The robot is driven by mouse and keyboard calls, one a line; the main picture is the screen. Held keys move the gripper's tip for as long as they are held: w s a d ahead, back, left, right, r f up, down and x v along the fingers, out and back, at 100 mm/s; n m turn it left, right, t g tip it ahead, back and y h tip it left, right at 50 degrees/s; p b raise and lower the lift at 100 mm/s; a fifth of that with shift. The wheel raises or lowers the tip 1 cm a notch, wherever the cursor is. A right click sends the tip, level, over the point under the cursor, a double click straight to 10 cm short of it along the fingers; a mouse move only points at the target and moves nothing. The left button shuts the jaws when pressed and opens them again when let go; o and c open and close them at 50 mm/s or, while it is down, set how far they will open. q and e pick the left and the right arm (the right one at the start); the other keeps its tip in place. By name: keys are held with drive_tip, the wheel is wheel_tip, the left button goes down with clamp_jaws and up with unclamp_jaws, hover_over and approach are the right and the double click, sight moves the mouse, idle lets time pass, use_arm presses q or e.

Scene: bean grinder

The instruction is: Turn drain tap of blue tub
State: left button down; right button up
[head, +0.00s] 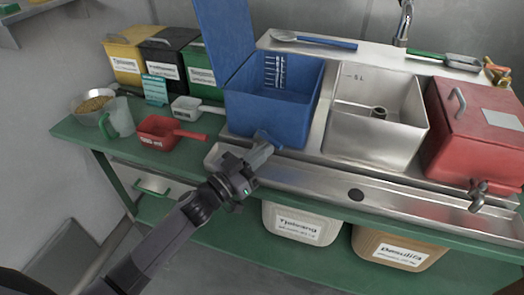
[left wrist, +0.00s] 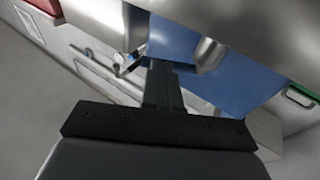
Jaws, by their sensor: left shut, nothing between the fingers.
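The blue tub (head: 270,112) stands on the counter in the head view with its blue lid raised at the back left. In the left wrist view the dark fingers (left wrist: 163,72) point toward a blue surface, and the tap cannot be made out surely. My right gripper is not in view.
A steel drain trough (head: 310,176) runs along the front below the tub. A steel basin (head: 372,110) and a red tub (head: 475,130) stand to the right.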

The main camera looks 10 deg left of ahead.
use_arm(q)
drive_tip(key=shift+d+n+t+y, duration=0.25)
drive_tip(key=shift+n+t+y, duration=0.25)
drive_tip(key=shift+y, duration=0.1)
drive_tip(key=shift+w+d+n+t+y, duration=0.15)
drive_tip(key=shift+d+n+t+y, duration=0.2)
drive_tip(key=shift+y, duration=0.45)
drive_tip(key=shift+w+d, duration=0.65)
drive_tip(key=shift+d, duration=0.15)
drive_tip(key=shift+w+d+r, duration=0.1)
